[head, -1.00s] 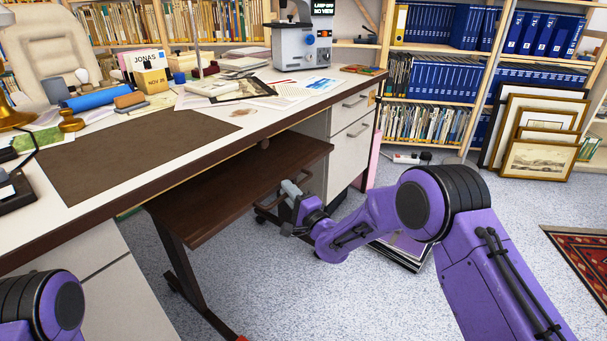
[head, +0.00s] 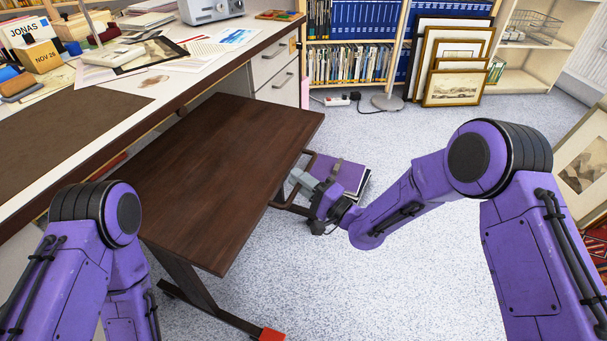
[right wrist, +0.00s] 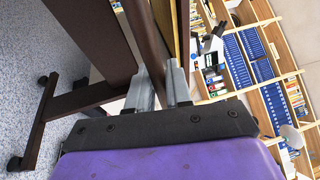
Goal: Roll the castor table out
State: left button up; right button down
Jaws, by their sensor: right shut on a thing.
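The castor table (head: 215,165) has a dark brown wooden top and a dark leg frame. It stands partly out from under the white desk, with much of its top showing. My right gripper (head: 298,181) is shut on a dark bar at the table's right side. In the right wrist view, the fingers (right wrist: 164,88) close around a brown bar, and the table's leg and castors (right wrist: 15,163) show at left. My left arm is at the left of the head view; its gripper is out of view.
The desk (head: 160,88) bears papers, a date block and an instrument. A purple-topped flat stack (head: 345,175) lies on the floor just behind my right gripper. Framed prints (head: 455,85) lean at the back shelf; another (head: 585,165) stands at right. Floor (head: 400,290) in front is clear.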

jog(key=shift+d, duration=0.2)
jog(key=c, duration=1.1)
grip_release()
jog(key=shift+s, duration=0.1)
jog(key=p+v, duration=0.1)
jog(key=v, duration=0.9)
jog(key=shift+s+d+f, duration=0.1)
jog(key=shift+s+d, duration=0.05)
jog(key=shift+d, duration=0.05)
